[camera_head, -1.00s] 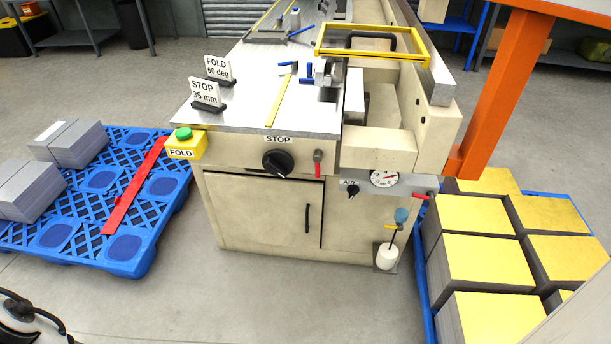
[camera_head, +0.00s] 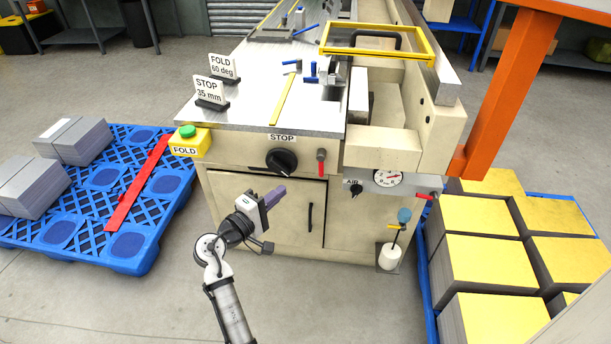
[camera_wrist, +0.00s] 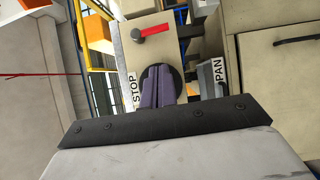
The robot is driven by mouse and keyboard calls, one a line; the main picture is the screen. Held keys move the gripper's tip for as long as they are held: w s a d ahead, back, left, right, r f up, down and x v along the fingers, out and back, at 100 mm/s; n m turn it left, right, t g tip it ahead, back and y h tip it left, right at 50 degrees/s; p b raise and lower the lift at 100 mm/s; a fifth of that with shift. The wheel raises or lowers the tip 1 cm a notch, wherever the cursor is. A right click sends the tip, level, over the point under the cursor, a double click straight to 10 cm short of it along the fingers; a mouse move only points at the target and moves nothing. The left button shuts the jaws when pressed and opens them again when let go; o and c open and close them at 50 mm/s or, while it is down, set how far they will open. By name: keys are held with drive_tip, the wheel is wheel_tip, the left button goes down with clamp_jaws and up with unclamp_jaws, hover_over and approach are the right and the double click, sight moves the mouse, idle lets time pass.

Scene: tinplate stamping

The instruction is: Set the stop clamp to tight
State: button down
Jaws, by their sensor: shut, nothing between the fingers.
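A small red-handled lever (camera_head: 321,162), which looks like the stop clamp, hangs down on the front panel, right of the black STOP knob (camera_head: 281,160). My gripper (camera_head: 277,194) is shut and empty. It is in front of the cabinet door, below the knob and lever and apart from the lever. In the wrist view its purple fingers (camera_wrist: 157,88) cover much of the black knob.
A yellow FOLD button box (camera_head: 188,146) sits at the bench's left corner. An air gauge (camera_head: 388,179) and a small AIR knob (camera_head: 356,189) are right of the lever. A blue pallet (camera_head: 88,205) lies left; stacked yellow-topped sheets (camera_head: 482,258) stand right.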

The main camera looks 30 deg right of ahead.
drive_tip(key=shift+s+d+f+g, duration=0.25)
drive_tip(key=shift+s+d+g, duration=0.1)
drive_tip(key=shift+d, duration=0.1)
drive_tip(key=p, duration=0.2)
approach(321, 164)
drive_tip(key=w+d+f, duration=0.3)
drive_tip(key=d, duration=0.1)
drive_tip(key=shift+x, duration=0.95)
